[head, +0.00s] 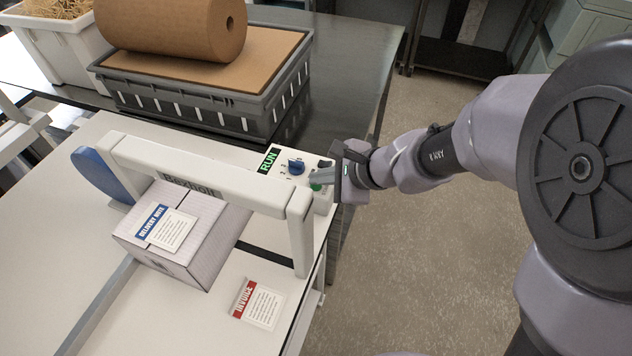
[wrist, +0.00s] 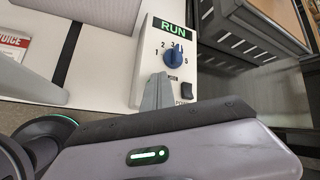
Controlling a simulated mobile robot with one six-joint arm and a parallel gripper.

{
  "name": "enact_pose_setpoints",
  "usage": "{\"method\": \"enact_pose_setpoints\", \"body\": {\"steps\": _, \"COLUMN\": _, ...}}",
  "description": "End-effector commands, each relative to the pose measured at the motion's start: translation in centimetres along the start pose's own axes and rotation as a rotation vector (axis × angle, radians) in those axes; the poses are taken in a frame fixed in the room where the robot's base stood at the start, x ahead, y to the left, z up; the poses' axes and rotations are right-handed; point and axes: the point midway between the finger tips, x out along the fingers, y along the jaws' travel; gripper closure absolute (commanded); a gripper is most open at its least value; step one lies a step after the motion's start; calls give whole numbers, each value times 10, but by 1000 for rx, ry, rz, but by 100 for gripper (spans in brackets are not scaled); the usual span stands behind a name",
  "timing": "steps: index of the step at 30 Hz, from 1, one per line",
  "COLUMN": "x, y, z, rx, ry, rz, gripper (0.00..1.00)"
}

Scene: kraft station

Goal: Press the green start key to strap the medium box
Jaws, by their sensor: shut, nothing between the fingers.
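The strapping machine's control panel (head: 296,166) has a lit green display (head: 269,161) reading RUN, a blue dial (head: 296,166) and a black rocker switch. A small patch of the green start key (head: 316,186) shows at my fingertips in the head view. My gripper (head: 318,178) is shut and empty, its tip over the key; touching or just above, I cannot tell. In the wrist view my fingers (wrist: 158,92) hide the key. The white box (head: 190,238) with a delivery note (head: 166,228) sits under the machine's arch (head: 200,178).
An invoice sheet (head: 259,304) lies on the white table, in front of the arch's right leg (head: 300,235). A grey crate (head: 205,110) with a kraft paper roll (head: 180,25) on it stands behind. Open floor (head: 420,270) lies to the right.

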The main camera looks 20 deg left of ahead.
Motion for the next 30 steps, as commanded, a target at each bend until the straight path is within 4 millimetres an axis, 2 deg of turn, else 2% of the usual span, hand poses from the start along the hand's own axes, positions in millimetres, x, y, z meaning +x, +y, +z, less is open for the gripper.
{"method": "enact_pose_setpoints", "body": {"steps": 9, "x": -12, "y": -9, "z": 9, "rx": 0, "ry": 0, "rz": 0, "gripper": 100}}
{"method": "enact_pose_setpoints", "body": {"steps": 20, "x": -13, "y": -9, "z": 9, "rx": 0, "ry": 0, "rz": 0, "gripper": 100}}
{"method": "enact_pose_setpoints", "body": {"steps": 30, "x": -35, "y": -26, "z": 26, "rx": 0, "ry": 0, "rz": -1, "gripper": 100}}
